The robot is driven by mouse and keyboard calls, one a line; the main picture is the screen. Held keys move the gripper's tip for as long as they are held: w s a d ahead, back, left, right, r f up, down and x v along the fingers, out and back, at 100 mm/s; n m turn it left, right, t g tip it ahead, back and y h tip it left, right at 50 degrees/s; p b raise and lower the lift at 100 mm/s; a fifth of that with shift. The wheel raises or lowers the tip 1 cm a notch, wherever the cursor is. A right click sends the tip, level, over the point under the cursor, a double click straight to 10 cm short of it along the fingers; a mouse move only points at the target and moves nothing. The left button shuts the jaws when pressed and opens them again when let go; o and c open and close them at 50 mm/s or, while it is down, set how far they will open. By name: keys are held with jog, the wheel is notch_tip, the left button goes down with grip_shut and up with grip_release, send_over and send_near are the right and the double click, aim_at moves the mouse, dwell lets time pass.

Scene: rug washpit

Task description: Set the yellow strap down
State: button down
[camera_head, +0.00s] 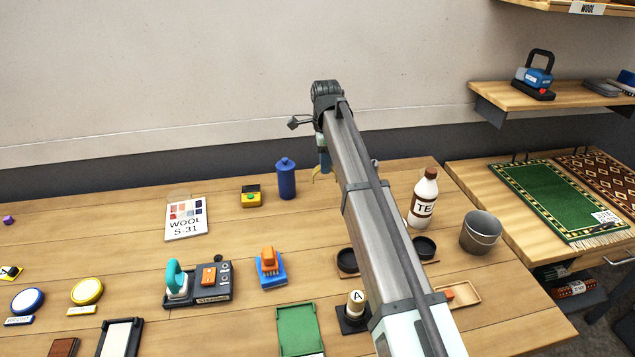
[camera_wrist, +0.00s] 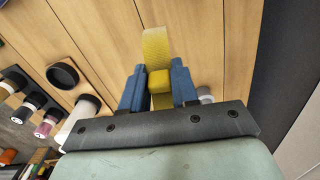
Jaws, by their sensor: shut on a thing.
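The yellow strap (camera_wrist: 156,45) is held between the two blue fingers of my gripper (camera_wrist: 158,78) in the wrist view. A thicker yellow part sits between the fingers, and a flat length reaches out beyond them over the wooden table. In the head view my gripper (camera_head: 323,160) is over the back of the table, mostly hidden by my arm. Only a small bit of the yellow strap (camera_head: 316,173) shows there. I cannot tell whether the strap touches the table.
A brown-capped bottle (camera_head: 424,200) and a metal bucket (camera_head: 481,232) stand right. Black round holders (camera_head: 425,247) are nearer. Bare wood lies between these things.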

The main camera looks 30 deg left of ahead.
jog(key=w+a+r, duration=0.1)
jog(key=w+a, duration=0.8)
jog(key=shift+n, duration=0.6)
jog(key=shift+s+f, duration=0.15)
jog(key=shift+f, duration=2.3)
jog(key=shift+s+f, duration=0.1)
jog(key=shift+f, duration=2.35)
jog(key=shift+f, duration=0.1)
jog(key=c, duration=0.9)
grip_release()
jog(key=shift+o, duration=0.3)
notch_tip(320, 180, up, 12)
